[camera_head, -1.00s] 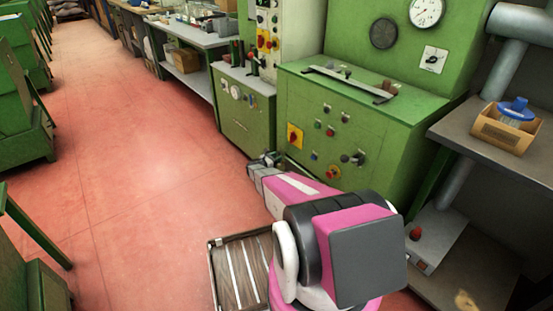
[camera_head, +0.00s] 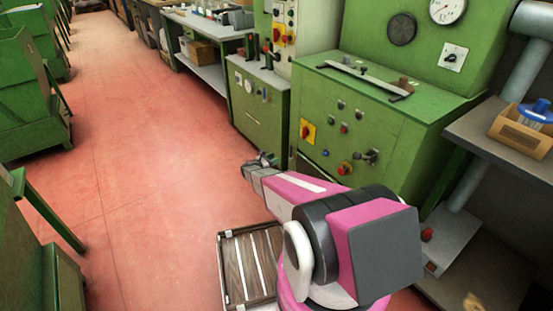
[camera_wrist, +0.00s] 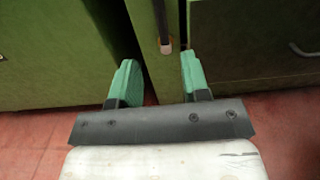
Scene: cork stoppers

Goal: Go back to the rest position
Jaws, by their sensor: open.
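My gripper (camera_wrist: 156,82) is open and empty in the wrist view, its two green fingers apart. Behind the fingers are green cabinet fronts and a strip of red floor. In the head view my gripper (camera_head: 262,160) is small, at the end of my pink and grey arm, in front of the green machine cabinet. I cannot tell the exact gap to the cabinet. No cork stopper can be made out for certain.
A green control cabinet (camera_head: 375,130) with knobs stands right of my arm. A slatted wooden crate (camera_head: 235,262) is beside my base. The red floor (camera_head: 140,170) at the left is open.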

